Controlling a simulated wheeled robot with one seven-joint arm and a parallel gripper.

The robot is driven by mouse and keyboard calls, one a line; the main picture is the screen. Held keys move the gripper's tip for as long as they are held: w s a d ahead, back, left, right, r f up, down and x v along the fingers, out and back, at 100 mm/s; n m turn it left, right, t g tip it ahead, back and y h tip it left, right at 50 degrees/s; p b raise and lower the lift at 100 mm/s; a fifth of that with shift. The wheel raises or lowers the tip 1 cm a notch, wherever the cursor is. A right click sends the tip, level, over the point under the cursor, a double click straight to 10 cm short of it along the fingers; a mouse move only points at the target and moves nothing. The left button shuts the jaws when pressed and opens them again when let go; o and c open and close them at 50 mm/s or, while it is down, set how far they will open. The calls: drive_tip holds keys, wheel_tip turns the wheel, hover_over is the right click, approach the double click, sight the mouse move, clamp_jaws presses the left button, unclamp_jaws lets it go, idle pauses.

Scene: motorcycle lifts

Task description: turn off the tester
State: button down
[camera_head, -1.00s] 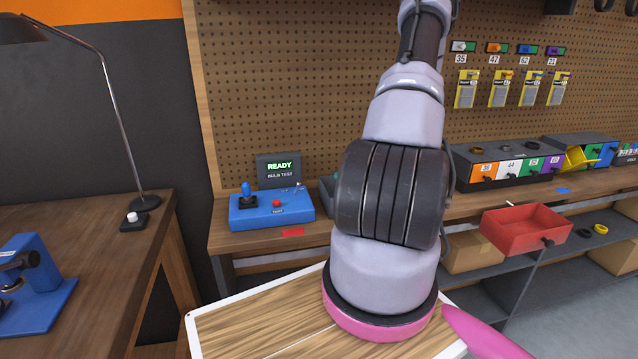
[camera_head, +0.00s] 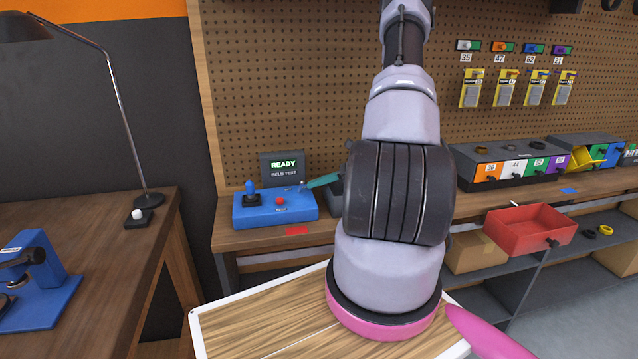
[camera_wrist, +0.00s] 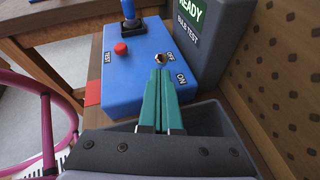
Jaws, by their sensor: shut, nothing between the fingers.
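The tester is a blue box (camera_head: 276,210) on the wooden bench. It carries a blue-knobbed lever, a red TEST button (camera_wrist: 121,48) and a small metal toggle switch (camera_wrist: 160,60) beside OFF and ON labels. Its dark display (camera_head: 282,167) stands behind and reads READY, BULB TEST in green and white. My gripper (camera_wrist: 161,76) is shut and empty, its teal fingers pointing at the switch from the ON side. The tips are very close to the switch; I cannot tell whether they touch. In the head view the fingers show at the tester's right edge, partly hidden by my arm.
A grey bin (camera_wrist: 218,125) lies under my fingers beside the tester. A pegboard (camera_head: 290,80) rises behind the bench. A red open drawer (camera_head: 522,232) juts out to the right. A lamp (camera_head: 120,110) stands on the left table.

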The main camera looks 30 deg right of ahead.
sight(302, 181)
drive_tip(key=shift+a+r+g+h, duration=0.3)
drive_tip(key=shift+r+h, duration=0.15)
drive_tip(key=shift+h, duration=0.35)
drive_tip(key=shift+w+a+r+g+h, duration=0.15)
drive_tip(key=shift+a+r+g+h, duration=0.2)
drive_tip(key=shift+h, duration=0.25)
drive_tip(key=h, duration=0.1)
drive_tip(key=a+r+n+g+h, duration=0.1)
drive_tip(key=h, duration=0.1)
drive_tip(key=shift+w+a, duration=0.25)
drive_tip(key=shift+a, duration=0.05)
drive_tip(key=shift+d, duration=0.2)
drive_tip(key=shift+a, duration=0.1)
drive_tip(key=shift+r, duration=0.15)
drive_tip(key=shift+r, duration=0.6)
